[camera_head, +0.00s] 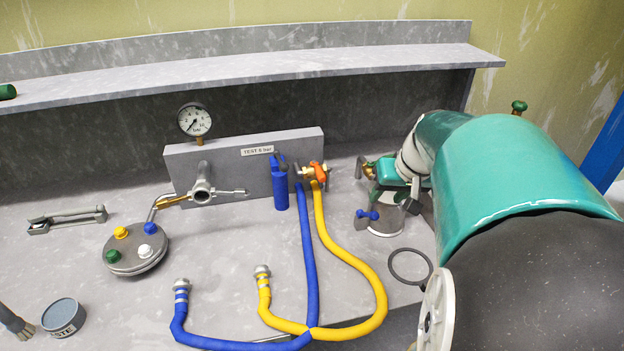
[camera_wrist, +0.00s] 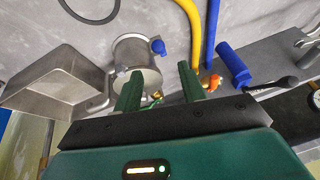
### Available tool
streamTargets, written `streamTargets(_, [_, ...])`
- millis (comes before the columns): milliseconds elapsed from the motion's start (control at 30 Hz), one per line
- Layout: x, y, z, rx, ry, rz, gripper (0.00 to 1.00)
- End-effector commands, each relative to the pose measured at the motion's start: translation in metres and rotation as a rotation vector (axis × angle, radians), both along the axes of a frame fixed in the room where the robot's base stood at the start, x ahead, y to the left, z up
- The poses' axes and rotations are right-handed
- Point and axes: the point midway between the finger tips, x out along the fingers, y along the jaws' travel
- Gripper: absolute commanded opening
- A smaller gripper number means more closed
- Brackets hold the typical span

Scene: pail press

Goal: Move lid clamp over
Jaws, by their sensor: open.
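A grey metal pail (camera_head: 386,224) stands on the bench at the right, partly hidden by my gripper (camera_head: 400,196). It shows in the wrist view (camera_wrist: 130,52). A blue knob (camera_head: 370,214) on the pail's side also shows there (camera_wrist: 158,47). Small brass fittings (camera_head: 369,168) show behind my gripper, and brass (camera_wrist: 156,97) appears between its fingers in the wrist view. I cannot tell which part is the lid clamp. My gripper's green fingers (camera_wrist: 160,70) are apart and empty, close to the pail's rim. A round lid (camera_head: 137,262) with coloured caps lies left.
Blue (camera_head: 307,240) and yellow (camera_head: 376,285) hoses cross the bench centre. A grey block (camera_head: 228,165) with gauge (camera_head: 194,120) stands behind. A black ring (camera_head: 392,262) lies near the pail. A metal tray (camera_wrist: 45,88) shows in the wrist view. A bar-shaped tool (camera_head: 68,217) lies far left.

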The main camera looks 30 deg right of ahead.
Motion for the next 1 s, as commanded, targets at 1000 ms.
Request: streamTargets(1000, [0.054,-0.003,-0.12,0.0,0.001,0.0,0.41])
